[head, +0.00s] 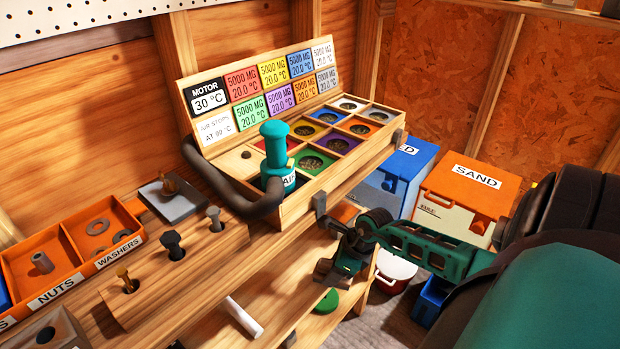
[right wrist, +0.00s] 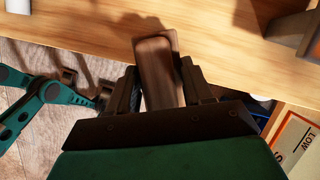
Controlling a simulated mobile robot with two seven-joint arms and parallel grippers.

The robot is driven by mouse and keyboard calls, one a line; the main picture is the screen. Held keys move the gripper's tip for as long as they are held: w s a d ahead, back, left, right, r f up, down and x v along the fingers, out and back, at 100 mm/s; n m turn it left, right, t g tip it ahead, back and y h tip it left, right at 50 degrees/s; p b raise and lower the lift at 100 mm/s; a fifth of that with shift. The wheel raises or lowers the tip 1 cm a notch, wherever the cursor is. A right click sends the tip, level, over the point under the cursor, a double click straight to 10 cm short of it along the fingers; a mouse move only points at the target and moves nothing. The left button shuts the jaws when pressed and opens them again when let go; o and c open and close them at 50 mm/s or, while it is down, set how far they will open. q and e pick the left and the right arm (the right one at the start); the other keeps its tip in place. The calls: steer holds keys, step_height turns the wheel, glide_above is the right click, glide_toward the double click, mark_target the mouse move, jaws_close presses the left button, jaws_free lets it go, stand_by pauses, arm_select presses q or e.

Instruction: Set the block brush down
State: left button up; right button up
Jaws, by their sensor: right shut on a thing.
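The block brush (right wrist: 155,48) is a plain brown block with rounded corners in the right wrist view. My right gripper (head: 346,258) is shut on it, with one dark finger on each side. Its far end overlaps the edge of the wooden bench (right wrist: 235,55), and a shadow falls on the wood beside it. I cannot tell whether it touches the wood. Its bristles are not visible. In the head view my right gripper is at the bench's front right edge, and the brush is hard to make out there.
An orange SAND bin (head: 470,185) stands behind my arm. Bare wood shows left of my gripper.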

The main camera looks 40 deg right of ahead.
steer(key=w, duration=0.1)
steer(key=w+a, duration=0.1)
steer(key=shift+w+a, duration=0.15)
steer(key=shift+w, duration=0.15)
steer(key=w+a, duration=0.1)
steer(key=w, duration=0.2)
steer(key=shift+a+b, duration=0.3)
steer(key=shift+a, duration=0.1)
steer(key=shift+s+d+f, duration=0.1)
steer(key=shift+f, duration=0.65)
arm_select(q)
steer(key=shift+w+d, duration=0.2)
steer(key=shift+w, duration=0.2)
arm_select(e)
steer(key=shift+f+b, duration=0.15)
steer(key=shift+b, duration=0.2)
steer(key=o, duration=1.1)
arm_select(q)
steer(key=shift+s+f, duration=0.1)
steer(key=shift+f, duration=0.05)
